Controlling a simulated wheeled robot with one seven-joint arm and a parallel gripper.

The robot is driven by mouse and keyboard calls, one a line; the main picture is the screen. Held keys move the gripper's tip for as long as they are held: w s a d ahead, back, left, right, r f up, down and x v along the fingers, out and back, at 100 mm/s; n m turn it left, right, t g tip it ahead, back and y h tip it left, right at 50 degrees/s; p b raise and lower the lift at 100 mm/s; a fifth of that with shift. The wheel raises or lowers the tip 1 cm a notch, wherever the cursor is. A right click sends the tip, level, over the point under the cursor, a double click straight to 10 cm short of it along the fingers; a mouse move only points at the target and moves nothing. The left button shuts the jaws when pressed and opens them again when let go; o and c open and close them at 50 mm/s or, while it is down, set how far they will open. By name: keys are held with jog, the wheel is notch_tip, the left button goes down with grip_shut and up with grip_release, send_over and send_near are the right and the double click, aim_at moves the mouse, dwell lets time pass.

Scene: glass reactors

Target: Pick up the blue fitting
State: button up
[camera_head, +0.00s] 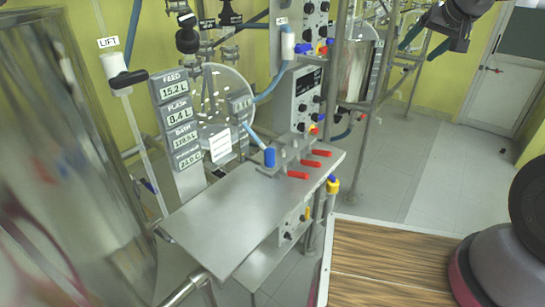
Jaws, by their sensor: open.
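A blue fitting (270,157) sits at the back edge of the grey metal shelf (225,215), near the shelf's middle, with a light blue hose running from it up to the left. My gripper (419,50) is at the top right of the view, high up and well to the right of the fitting. Its two teal-edged fingers are apart and nothing shows between them. It touches neither the shelf nor the fitting.
Several red handles (309,164) stick out along the shelf's right end. A yellow and blue connector (332,185) hangs at its right corner. Glass vessels, hoses and a control box (306,97) stand behind. A wood-topped surface (385,265) lies at lower right. The shelf's front is bare.

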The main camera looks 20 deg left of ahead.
jog(key=w+a+f+n, duration=0.2)
jog(key=w+a+f, duration=0.3)
jog(key=a+f, duration=0.2)
jog(key=n+y, duration=0.8)
jog(key=n, duration=0.1)
send_near(272, 152)
jog(key=w, duration=0.2)
jog(key=x, duration=0.3)
jog(key=s+x, duration=0.1)
jog(key=x, duration=0.1)
jog(key=shift+w+a, duration=0.1)
jog(key=shift+a, duration=0.3)
jog(key=shift+s+f+x, duration=0.1)
jog(key=shift+f+x, duration=0.05)
jog(key=shift+x, duration=1.25)
jog(key=shift+s+f+x, duration=0.1)
jog(key=shift+f+x, duration=0.1)
jog(key=shift+x, duration=1.25)
jog(key=shift+r, duration=0.1)
grip_shut()
